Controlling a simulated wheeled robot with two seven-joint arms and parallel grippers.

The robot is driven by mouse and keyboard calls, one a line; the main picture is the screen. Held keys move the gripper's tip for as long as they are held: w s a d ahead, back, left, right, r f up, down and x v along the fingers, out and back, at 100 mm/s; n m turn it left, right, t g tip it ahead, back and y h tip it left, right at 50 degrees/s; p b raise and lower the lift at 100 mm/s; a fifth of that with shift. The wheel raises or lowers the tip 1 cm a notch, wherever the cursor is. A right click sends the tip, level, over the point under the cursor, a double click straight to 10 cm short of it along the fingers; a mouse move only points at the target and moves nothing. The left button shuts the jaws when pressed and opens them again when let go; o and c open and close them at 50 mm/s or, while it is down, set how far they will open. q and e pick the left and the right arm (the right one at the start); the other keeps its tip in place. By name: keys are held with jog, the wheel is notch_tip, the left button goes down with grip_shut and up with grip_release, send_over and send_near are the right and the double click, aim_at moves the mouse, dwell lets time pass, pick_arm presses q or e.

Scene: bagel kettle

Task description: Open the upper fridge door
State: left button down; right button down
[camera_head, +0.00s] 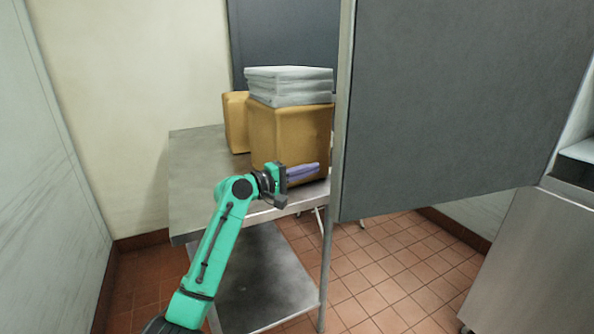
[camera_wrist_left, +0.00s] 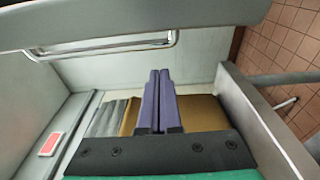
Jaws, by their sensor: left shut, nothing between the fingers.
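A large dark grey door panel (camera_head: 450,100) fills the upper right of the head view. Its pale edge stands near the middle, and it appears to be the upper fridge door, standing open. My left gripper (camera_head: 318,168), on a green arm, is left of that edge, in front of a yellow-brown block and above the metal table. Its purple fingers (camera_wrist_left: 160,78) are shut and empty. In the left wrist view a metal bar handle (camera_wrist_left: 110,46) on a pale panel lies beyond and left of the fingertips, apart from them. My right gripper is not in view.
The metal table (camera_head: 195,180) bears yellow-brown blocks (camera_head: 280,135) topped by grey slabs (camera_head: 290,85). A metal cabinet front (camera_head: 530,260) stands at lower right. Tiled floor (camera_head: 390,265) is clear under the door. A pale wall panel (camera_head: 45,190) is at left.

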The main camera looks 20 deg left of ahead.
pick_arm(q)
jog(key=d+p, duration=0.2)
jog(key=d, duration=0.2)
jog(key=shift+s+d, duration=0.15)
jog(key=shift+s, duration=0.05)
jog(key=shift+w+p, duration=0.1)
jog(key=shift+p, duration=0.2)
